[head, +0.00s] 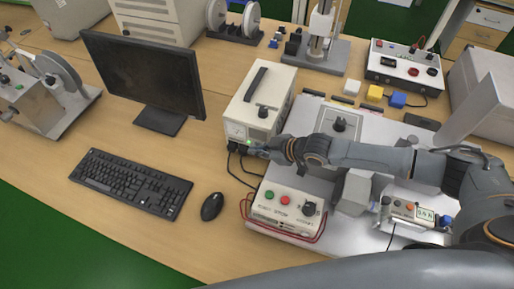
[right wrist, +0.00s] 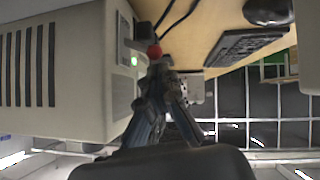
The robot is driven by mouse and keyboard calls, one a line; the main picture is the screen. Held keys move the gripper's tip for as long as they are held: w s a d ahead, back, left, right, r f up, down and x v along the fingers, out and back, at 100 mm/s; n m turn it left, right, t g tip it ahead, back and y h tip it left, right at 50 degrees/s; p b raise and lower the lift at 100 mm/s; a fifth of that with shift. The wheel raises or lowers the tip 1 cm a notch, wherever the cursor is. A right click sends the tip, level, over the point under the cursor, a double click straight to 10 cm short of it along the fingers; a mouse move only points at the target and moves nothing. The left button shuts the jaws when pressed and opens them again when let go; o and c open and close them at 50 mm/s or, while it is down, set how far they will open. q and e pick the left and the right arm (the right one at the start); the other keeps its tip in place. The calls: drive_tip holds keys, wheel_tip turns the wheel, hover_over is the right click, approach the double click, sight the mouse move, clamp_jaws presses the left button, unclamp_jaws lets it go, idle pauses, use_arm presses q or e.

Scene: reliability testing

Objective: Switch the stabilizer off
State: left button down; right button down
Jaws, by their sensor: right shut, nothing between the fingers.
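The stabilizer, a beige box (head: 262,100) with a dark top handle and a front knob, stands upright near the table's middle. A green light glows low on its front, and it also shows in the right wrist view (right wrist: 62,75) with its side vents. My right gripper (head: 258,150) is shut and empty at the lower right of that front. In the right wrist view, its fingertips (right wrist: 160,70) are close to a small red part (right wrist: 154,51) beside the green light. I cannot tell whether they touch it. My left gripper is not in view.
A monitor (head: 142,75), keyboard (head: 130,184) and mouse (head: 212,206) lie to the left. A control box (head: 285,208) with green and red buttons stands just below my right gripper. Black cables hang from the stabilizer's front.

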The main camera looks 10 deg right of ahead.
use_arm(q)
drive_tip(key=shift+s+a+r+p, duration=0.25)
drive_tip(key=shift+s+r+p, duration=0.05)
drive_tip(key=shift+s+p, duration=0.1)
use_arm(e)
drive_tip(key=shift+s+a+f+n+t+h, duration=0.3)
drive_tip(key=shift+f+n+t+h, duration=0.1)
drive_tip(key=shift+t, duration=0.1)
idle(0.4)
drive_tip(key=shift+f, duration=0.1)
drive_tip(key=shift+s+a+f, duration=0.2)
drive_tip(key=shift+s+f, duration=0.05)
drive_tip(key=shift+f, duration=0.25)
drive_tip(key=shift+s+a+f, duration=0.15)
drive_tip(key=shift+s+f, duration=0.1)
drive_tip(key=shift+f, duration=0.25)
drive_tip(key=shift+r, duration=0.1)
